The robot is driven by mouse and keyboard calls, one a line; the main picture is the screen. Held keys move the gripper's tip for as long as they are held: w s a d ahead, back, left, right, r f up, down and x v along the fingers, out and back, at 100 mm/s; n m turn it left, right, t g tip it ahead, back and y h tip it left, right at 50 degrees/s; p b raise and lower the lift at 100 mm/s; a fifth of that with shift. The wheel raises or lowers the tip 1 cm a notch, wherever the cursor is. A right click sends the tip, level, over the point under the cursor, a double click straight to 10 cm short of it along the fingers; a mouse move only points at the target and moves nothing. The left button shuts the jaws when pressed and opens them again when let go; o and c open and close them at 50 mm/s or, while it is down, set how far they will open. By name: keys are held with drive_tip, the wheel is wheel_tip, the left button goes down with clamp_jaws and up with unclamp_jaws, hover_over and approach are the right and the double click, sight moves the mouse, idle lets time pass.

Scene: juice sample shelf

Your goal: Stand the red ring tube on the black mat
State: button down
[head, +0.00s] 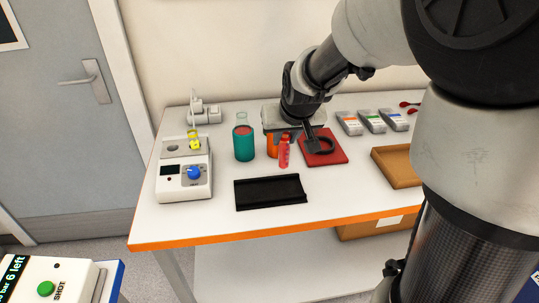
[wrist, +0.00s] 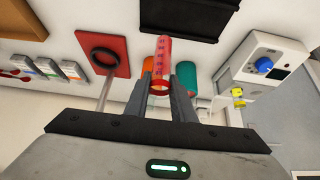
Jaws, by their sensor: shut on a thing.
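The red ring tube (head: 284,153) is a slim, clear tube with pink-red contents and dark marks. It is roughly upright in the head view, just behind the black mat (head: 270,192). In the wrist view the tube (wrist: 163,52) sits between the two fingers of my gripper (wrist: 164,77), with its red ring near them. My gripper is shut on it; the fingers are hard to make out in the head view. The mat, also at the top of the wrist view (wrist: 190,14), is empty. I cannot tell whether the tube's foot touches the table.
A red mat (head: 335,157) with a black ring lies right. A white device with a blue knob (head: 185,188) stands left, a brown tray (head: 397,170) far right.

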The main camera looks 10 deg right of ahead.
sight(285, 161)
wheel_tip(285, 161, down, 9)
drive_tip(key=shift+r+b, duration=0.2)
drive_tip(key=shift+b, duration=0.3)
drive_tip(key=shift+f, duration=0.1)
drive_tip(key=c, duration=1.5)
unclamp_jaws()
drive_tip(key=p+v, duration=0.2)
drive_tip(key=v, duration=1)
drive_tip(key=shift+g, duration=0.7)
drive_tip(key=s+r, duration=0.2)
drive_tip(key=s, duration=0.4)
drive_tip(key=s+r, duration=0.2)
drive_tip(key=s, duration=0.4)
drive_tip(key=s+r, duration=0.2)
drive_tip(key=s, duration=0.4)
drive_tip(key=shift+s+d+r, duration=0.1)
drive_tip(key=shift+s+r, duration=0.05)
drive_tip(key=shift+r, duration=0.05)
